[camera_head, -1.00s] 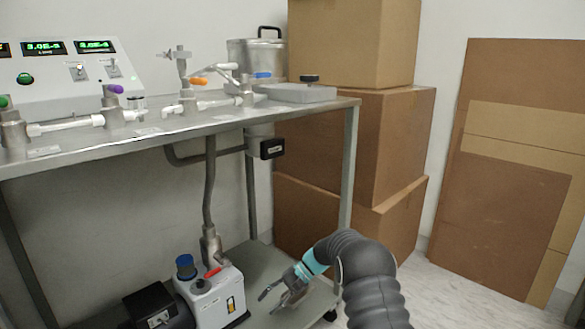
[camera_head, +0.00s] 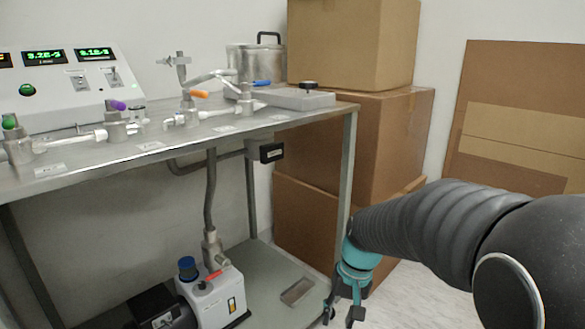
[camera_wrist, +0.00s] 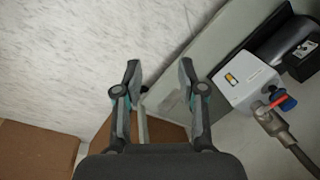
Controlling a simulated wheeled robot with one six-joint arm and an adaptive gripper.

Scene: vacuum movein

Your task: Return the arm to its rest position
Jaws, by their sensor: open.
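My arm reaches in from the right in the head view, covered by a dark ribbed sleeve. My gripper (camera_head: 343,312) points down beside the front right leg of the steel table (camera_head: 348,195). In the wrist view my gripper (camera_wrist: 158,75) shows two fingers spread well apart with nothing between them. The wrist camera looks down on the pale floor (camera_wrist: 85,55) and the edge of the table's lower shelf (camera_wrist: 215,45). Part of my arm hides the lower boxes in the head view.
Flat cardboard (camera_head: 510,120) leans on the wall.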

